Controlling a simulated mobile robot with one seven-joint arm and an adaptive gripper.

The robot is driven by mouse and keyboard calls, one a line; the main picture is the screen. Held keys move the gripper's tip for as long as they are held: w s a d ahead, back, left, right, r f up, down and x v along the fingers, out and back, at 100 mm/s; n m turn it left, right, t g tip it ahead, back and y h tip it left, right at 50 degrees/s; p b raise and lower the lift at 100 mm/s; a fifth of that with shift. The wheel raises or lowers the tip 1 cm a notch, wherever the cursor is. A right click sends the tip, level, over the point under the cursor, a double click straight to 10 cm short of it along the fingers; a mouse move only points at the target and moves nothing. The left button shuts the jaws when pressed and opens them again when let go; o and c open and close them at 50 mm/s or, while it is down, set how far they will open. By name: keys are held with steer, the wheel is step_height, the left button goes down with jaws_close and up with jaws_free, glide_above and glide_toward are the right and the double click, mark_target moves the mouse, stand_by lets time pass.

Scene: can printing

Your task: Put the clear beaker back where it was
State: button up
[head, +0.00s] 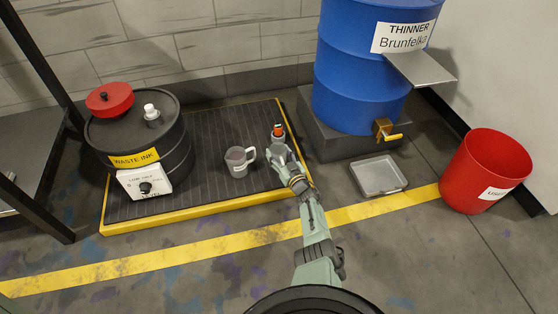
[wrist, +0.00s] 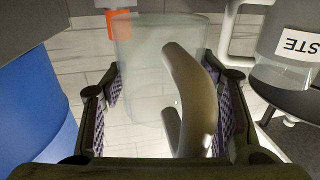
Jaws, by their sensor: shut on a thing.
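The clear beaker (wrist: 140,75), see-through with a thick grey-brown handle, is between the fingers of my gripper (wrist: 168,110) in the wrist view. The fingers are shut on it, with the handle on the right side of the grip. In the head view my gripper (head: 281,154) is over the right part of the black ribbed mat (head: 205,117). The beaker is hard to make out there, and I cannot tell if its base touches the mat.
A grey mug-like vessel (head: 237,162) stands left of my gripper, and a small orange-topped item (head: 278,131) is just behind it. The waste ink drum (head: 172,135) is left, the blue thinner drum (head: 350,85), metal tray (head: 378,176) and red bin (head: 478,170) right.

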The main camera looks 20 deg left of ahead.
steer(key=shift+f, duration=0.4)
